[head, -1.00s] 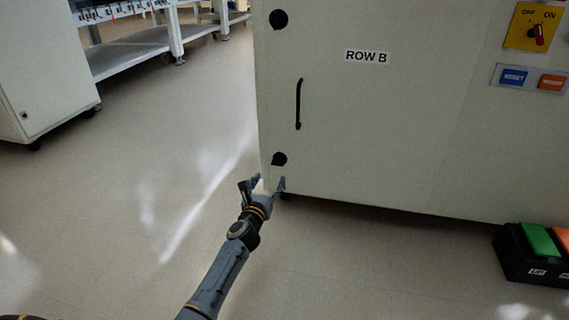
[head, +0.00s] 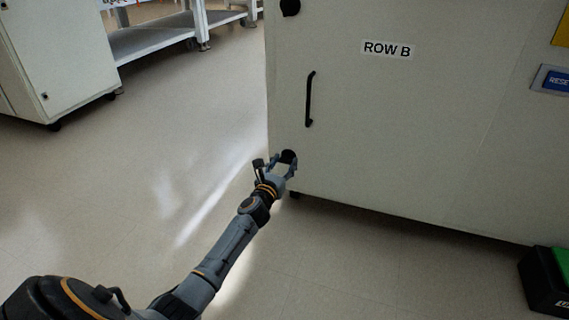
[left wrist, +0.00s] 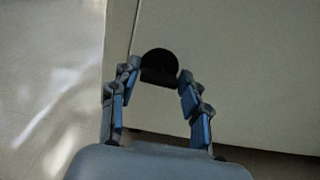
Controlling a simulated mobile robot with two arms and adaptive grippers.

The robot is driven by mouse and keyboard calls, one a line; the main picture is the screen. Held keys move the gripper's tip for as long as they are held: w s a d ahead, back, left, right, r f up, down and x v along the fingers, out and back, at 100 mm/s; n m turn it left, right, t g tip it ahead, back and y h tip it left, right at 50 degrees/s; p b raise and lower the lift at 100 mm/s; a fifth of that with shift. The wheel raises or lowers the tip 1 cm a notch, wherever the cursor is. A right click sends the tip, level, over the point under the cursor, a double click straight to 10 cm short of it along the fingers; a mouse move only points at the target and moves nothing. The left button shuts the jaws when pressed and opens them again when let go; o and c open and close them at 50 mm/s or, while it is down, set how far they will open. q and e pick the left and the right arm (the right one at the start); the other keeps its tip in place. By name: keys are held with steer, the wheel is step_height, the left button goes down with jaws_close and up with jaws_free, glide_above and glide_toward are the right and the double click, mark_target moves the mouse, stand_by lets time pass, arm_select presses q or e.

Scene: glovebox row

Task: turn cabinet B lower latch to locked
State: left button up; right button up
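The lower latch (head: 289,156) of the ROW B cabinet (head: 400,130) is a round black knob near the door's bottom left corner. My left gripper (head: 281,163) is at it and partly covers it in the head view. In the left wrist view the latch (left wrist: 159,64) lies between the two spread fingertips of the left gripper (left wrist: 159,72). The fingers look open, one on each side and very close to the knob; I cannot tell whether they touch it. The knob's lower part shows a darker bar, roughly level in that view. My right gripper is not in view.
A black door handle (head: 309,99) is above the lower latch, and an upper latch (head: 290,7) is at the top. Another cabinet (head: 60,60) is at the left. The floor between is clear.

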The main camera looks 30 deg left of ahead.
arm_select(q)
steer(key=c, duration=0.5)
steer(key=shift+c, duration=0.2)
steer(key=shift+m, duration=0.3)
steer(key=shift+d+m+p, duration=0.1)
steer(key=shift+m+p, duration=0.55)
steer(key=shift+m, duration=0.25)
steer(key=m, duration=0.2)
steer(key=shift+m+p, duration=0.3)
steer(key=shift+m, duration=0.1)
steer(key=m, duration=0.3)
steer(key=shift+d+m, duration=0.1)
steer(key=shift+m, duration=0.2)
steer(key=m, duration=0.3)
steer(key=shift+f+m, duration=0.1)
steer(key=shift+m, duration=0.2)
steer(key=m+p, duration=0.1)
steer(key=m, duration=0.4)
steer(key=shift+d+f+m, duration=0.1)
steer(key=shift+m, duration=0.2)
